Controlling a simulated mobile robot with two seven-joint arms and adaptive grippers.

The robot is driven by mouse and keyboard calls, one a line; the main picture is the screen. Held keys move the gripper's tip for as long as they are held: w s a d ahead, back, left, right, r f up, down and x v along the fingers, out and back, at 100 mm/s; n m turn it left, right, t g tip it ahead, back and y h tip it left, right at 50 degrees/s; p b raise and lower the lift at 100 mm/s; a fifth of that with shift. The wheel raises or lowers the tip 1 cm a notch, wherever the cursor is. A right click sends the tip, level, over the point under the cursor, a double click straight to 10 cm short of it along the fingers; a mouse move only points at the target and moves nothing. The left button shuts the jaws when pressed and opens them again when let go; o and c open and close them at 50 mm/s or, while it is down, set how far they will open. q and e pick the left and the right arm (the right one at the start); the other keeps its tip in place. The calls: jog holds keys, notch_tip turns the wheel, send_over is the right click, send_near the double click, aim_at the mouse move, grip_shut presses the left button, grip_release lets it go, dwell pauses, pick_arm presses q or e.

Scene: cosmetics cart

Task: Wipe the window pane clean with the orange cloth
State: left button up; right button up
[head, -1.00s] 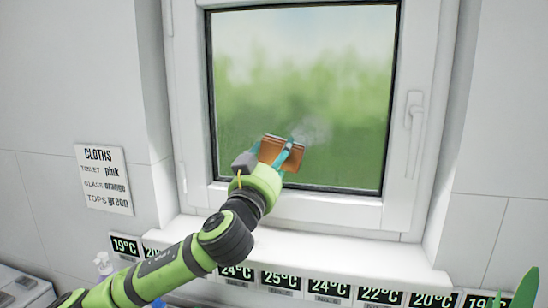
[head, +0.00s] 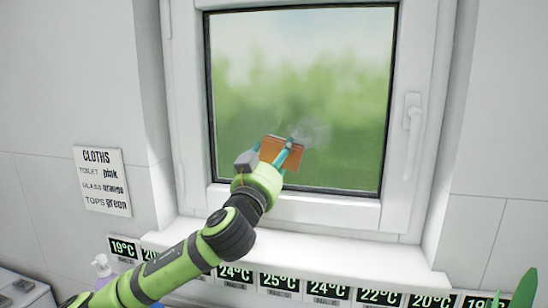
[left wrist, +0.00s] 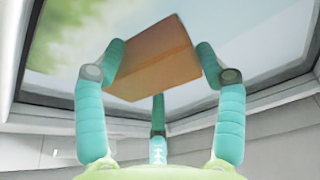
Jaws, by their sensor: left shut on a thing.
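The window pane (head: 300,75) fills the upper middle of the head view. A pale, hazy smudge (head: 316,133) shows on its lower part, just right of the cloth. The orange cloth (head: 272,149) is a folded block in my left gripper (head: 282,154), at the lower middle of the pane. In the left wrist view the teal fingers of the left gripper (left wrist: 158,75) are shut on the cloth (left wrist: 157,60) from both sides. The cloth is at or very near the glass; contact cannot be told. My right gripper is not in view.
A white frame (head: 310,207) surrounds the pane, with a handle (head: 413,125) at its right. Below is a white sill (head: 330,248) above a row of temperature labels (head: 280,282). A cloth-colour sign (head: 103,180) hangs left. A spray bottle (head: 102,268) stands lower left.

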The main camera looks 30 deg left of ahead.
pick_arm(q)
jog(key=shift+d, duration=0.1)
